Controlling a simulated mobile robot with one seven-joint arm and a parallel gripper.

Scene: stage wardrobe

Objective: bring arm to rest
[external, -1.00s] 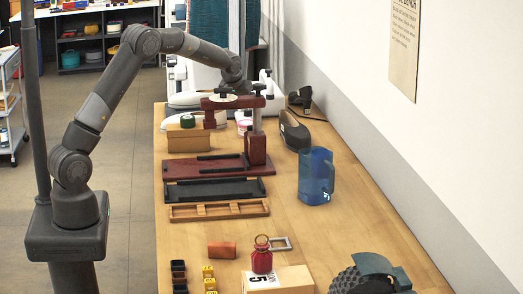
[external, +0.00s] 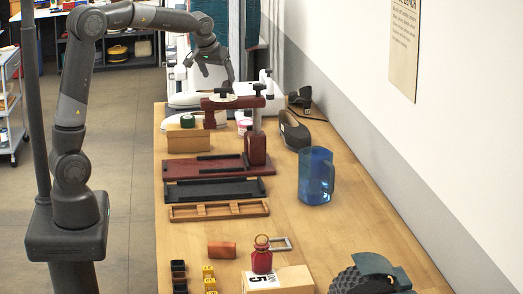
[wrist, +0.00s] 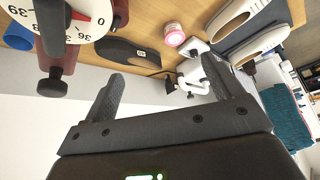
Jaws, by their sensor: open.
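My gripper (wrist: 172,92) shows in the wrist view with its two dark fingers spread wide apart and nothing between them.
On the bench (external: 230,222) are a blue jug (external: 316,176), trays (external: 219,210), a cardboard box (external: 188,140) and a red bottle (external: 262,257) on a box. A pink-lidded tub (wrist: 174,34) stands near the press. The wall borders the right side; open floor lies left.

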